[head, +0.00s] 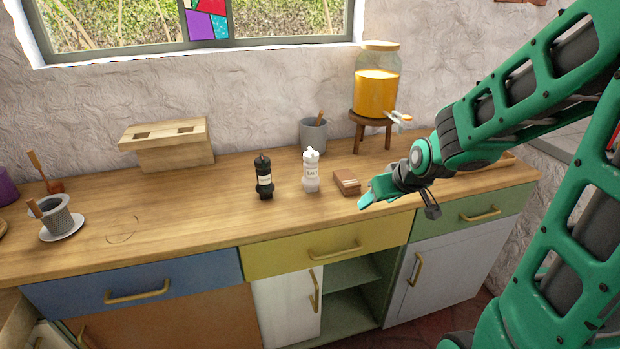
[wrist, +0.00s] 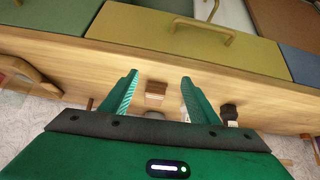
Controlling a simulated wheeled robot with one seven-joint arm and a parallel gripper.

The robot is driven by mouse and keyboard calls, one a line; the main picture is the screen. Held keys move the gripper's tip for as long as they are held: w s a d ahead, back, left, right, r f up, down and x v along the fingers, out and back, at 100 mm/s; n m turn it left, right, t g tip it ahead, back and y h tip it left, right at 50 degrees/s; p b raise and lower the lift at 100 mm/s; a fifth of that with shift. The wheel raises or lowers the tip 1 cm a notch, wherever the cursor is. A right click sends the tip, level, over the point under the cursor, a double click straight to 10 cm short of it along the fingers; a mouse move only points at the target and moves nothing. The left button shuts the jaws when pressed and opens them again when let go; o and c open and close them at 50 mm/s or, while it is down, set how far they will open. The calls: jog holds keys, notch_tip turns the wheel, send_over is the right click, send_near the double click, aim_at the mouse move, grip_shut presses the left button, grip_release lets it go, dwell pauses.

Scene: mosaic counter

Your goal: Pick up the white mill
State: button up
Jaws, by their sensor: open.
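The white mill (head: 311,172) stands upright on the wooden counter in the head view, between a black mill (head: 264,178) and a small brown block (head: 347,182). My gripper (head: 398,206) is open and empty at the counter's front edge, to the right of the block and apart from the white mill. In the wrist view my gripper (wrist: 160,90) has its two green fingers spread, with the brown block (wrist: 155,92) seen between them. The black mill (wrist: 228,112) shows right of the right finger there.
A grey cup (head: 313,136) with a utensil stands behind the white mill. A juice jar (head: 376,92) sits on a small wooden stand (head: 371,119) at back right. A wooden box (head: 166,145) is at back left.

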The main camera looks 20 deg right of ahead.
aim_at(313, 168)
jog(key=w+a+t, duration=0.1)
jog(key=w, duration=0.1)
jog(key=w+a+n+y, duration=0.1)
jog(key=w+a, duration=0.1)
jog(key=w+a+t, duration=0.1)
jog(key=w+a, duration=0.1)
jog(key=w, duration=0.1)
jog(key=shift+f+t, duration=0.2)
jog(key=shift+t, duration=0.1)
jog(key=w+a+t, duration=0.1)
jog(key=w, duration=0.1)
jog(key=w+a+r+t+y, duration=0.1)
jog(key=w+a, duration=0.1)
jog(key=w+a+r+t+y, duration=0.1)
jog(key=w+a, duration=0.1)
jog(key=shift+w+a+n+t, duration=0.15)
jog(key=shift+a+n+t, duration=0.15)
jog(key=shift+n, duration=0.1)
jog(key=shift+w+a+r+t, duration=0.1)
jog(key=shift+w+a+t, duration=0.2)
jog(key=shift+w, duration=0.2)
jog(key=x, duration=1)
jog(key=shift+w+d, duration=0.25)
jog(key=shift+d, duration=0.05)
jog(key=c, duration=1.2)
